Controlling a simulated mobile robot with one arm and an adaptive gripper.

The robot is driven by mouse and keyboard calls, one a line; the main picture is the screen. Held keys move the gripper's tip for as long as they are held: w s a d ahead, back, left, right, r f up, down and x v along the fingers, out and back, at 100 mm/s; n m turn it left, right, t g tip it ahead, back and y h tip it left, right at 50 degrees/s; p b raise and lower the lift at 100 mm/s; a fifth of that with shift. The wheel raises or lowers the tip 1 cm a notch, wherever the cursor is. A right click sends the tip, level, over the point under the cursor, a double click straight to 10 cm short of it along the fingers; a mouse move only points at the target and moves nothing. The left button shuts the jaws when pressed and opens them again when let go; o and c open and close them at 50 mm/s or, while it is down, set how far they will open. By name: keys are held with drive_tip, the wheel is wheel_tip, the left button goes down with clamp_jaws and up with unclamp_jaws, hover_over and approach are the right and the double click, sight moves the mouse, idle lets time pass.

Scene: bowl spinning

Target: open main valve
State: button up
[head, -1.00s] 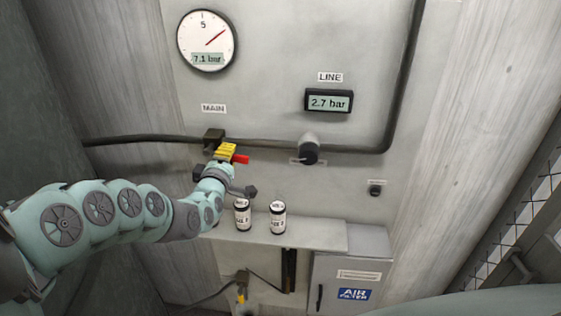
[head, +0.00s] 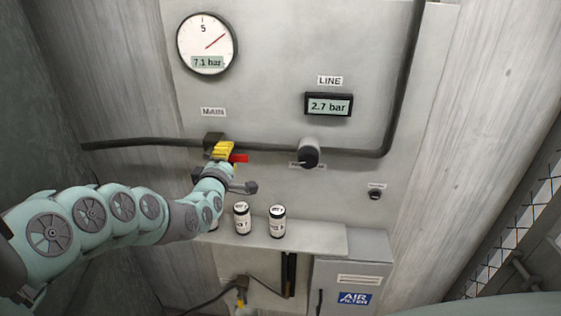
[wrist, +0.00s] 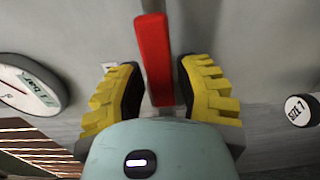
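The main valve's red lever (head: 239,158) sits on the dark pipe below the MAIN label (head: 213,112) and sticks out to the right of my gripper in the head view. My gripper (head: 222,150) has yellow ridged fingers and is at the valve, hiding much of its body. In the wrist view the red lever (wrist: 154,58) runs between the two fingers (wrist: 158,92). The fingers are apart, one on each side of it, with a narrow gap showing on the right. The round gauge (head: 207,43) reads 7.1 bar.
The LINE display (head: 329,105) reads 2.7 bar. A black knob (head: 309,154) is on the pipe to the right. An AIR FILTER cabinet (head: 350,270) is at the lower right.

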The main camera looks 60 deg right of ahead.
drive_tip(key=o, duration=0.3)
idle(0.4)
